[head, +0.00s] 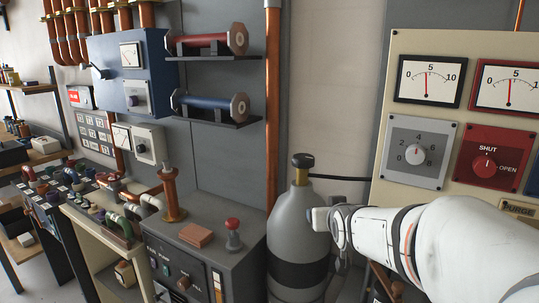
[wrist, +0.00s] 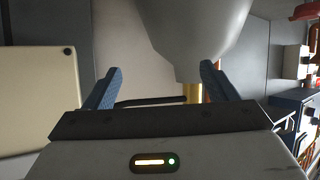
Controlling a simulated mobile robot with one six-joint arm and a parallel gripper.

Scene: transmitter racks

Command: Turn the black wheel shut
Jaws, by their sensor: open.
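The black wheel (head: 303,160) sits on the brass valve (head: 301,177) at the top of a grey gas cylinder (head: 296,225). My gripper (head: 323,219) is in front of the cylinder's right shoulder, lower than the wheel in the head view. In the wrist view my gripper (wrist: 160,82) has its two blue fingers spread apart with nothing gripped. There the cylinder's shoulder (wrist: 195,35) hangs from the top of the picture, with the brass neck (wrist: 193,93) below it near the right finger. The wheel does not show in the wrist view.
A black hose (head: 340,178) runs right from the valve. A copper pipe (head: 272,100) rises behind the cylinder. A cream panel (head: 385,130) with meters and a red SHUT/OPEN knob (head: 484,166) stands to the right.

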